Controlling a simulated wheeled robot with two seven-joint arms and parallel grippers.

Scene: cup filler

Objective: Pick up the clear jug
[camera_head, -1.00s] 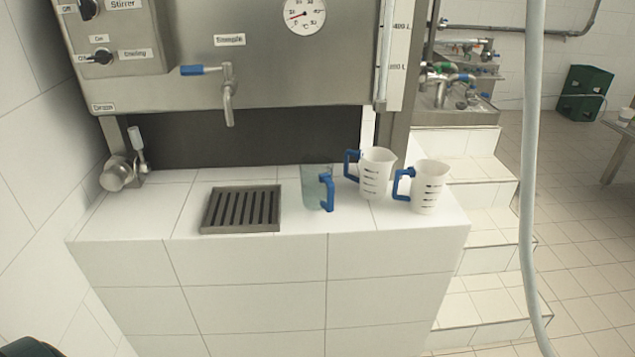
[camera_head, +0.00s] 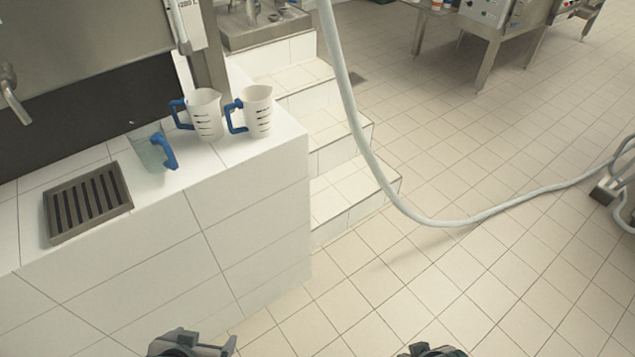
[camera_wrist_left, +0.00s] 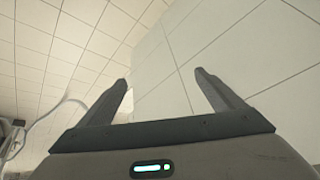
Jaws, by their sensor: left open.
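The clear jug (camera_head: 149,150) stands upright on the white tiled counter (camera_head: 240,172), between the drain grate and the white jugs. Its blue handle faces right. My left gripper (camera_head: 192,347) is at the bottom of the head view, low in front of the counter and well apart from the jug. In the left wrist view its two fingers (camera_wrist_left: 160,84) are spread with nothing between them; tiled surfaces show beyond. My right gripper (camera_head: 433,350) barely shows at the bottom edge of the head view, and its fingers cannot be made out.
Two white jugs (camera_head: 206,115) (camera_head: 257,111) with blue handles stand close to the clear jug's right. A drain grate (camera_head: 88,203) lies to its left. A tap (camera_head: 12,95) hangs above the counter. Tiled steps (camera_head: 335,165) and a grey hose (camera_head: 365,150) are to the right. The floor is open.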

